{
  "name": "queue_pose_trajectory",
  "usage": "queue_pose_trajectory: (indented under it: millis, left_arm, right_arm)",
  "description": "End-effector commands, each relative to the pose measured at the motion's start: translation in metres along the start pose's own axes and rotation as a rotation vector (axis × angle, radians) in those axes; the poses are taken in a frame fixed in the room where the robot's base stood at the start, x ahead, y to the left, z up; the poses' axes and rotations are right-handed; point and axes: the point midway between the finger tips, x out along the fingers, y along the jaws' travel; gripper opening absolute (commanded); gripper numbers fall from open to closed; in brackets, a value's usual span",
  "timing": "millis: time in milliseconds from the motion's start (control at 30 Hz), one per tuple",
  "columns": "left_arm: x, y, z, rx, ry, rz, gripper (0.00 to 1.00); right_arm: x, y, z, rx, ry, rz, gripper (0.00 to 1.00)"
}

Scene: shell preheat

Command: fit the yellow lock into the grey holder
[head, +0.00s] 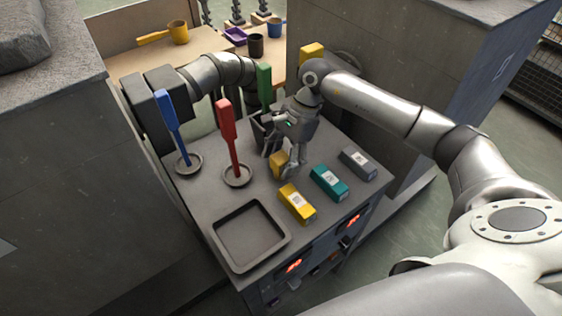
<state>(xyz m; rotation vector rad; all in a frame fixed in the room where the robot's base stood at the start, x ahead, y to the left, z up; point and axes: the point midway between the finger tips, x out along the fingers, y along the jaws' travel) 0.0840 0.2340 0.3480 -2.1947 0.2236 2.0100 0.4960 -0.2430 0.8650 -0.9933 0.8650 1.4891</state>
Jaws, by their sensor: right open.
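A yellow block (279,163), which may be the yellow lock, stands on the grey worktop (208,197), partly hidden by my right gripper. My right gripper (282,166) is open and points down right at this block; whether the fingers touch it I cannot tell. A second yellow block (297,205) with a white label lies nearer the front. A third yellow piece (312,52) shows at the back. A dark grey box-like part (261,130) behind my right gripper may be the grey holder; it is partly hidden. I do not see my left gripper.
Teal (329,182) and grey (357,163) labelled blocks lie at the right. Blue (170,118), red (227,130) and green (264,85) paddles stand upright. An empty square tray (251,262) is at the front left. Beyond is a wooden table (130,63) with cups.

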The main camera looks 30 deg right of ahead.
Motion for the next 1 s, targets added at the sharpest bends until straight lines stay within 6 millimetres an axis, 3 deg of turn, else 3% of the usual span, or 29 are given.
queue_pose_trajectory:
  millis: [333, 767, 1000]
  left_arm:
    - [-0.0015, -0.0020, -0.0030, -0.002, 0.003, -0.003, 0.00]
    - [-0.0016, -0.0022, -0.0034, -0.003, 0.004, -0.003, 0.00]
    - [-0.0014, -0.0022, -0.0036, -0.003, 0.005, -0.003, 0.00]
  right_arm:
    - [0.0099, -0.0002, 0.0001, -0.001, 0.000, -0.001, 0.62]
    - [0.0091, -0.0004, 0.0002, -0.001, 0.000, -0.002, 0.08]
    - [0.0079, -0.0006, 0.0006, -0.001, 0.000, -0.003, 0.08]
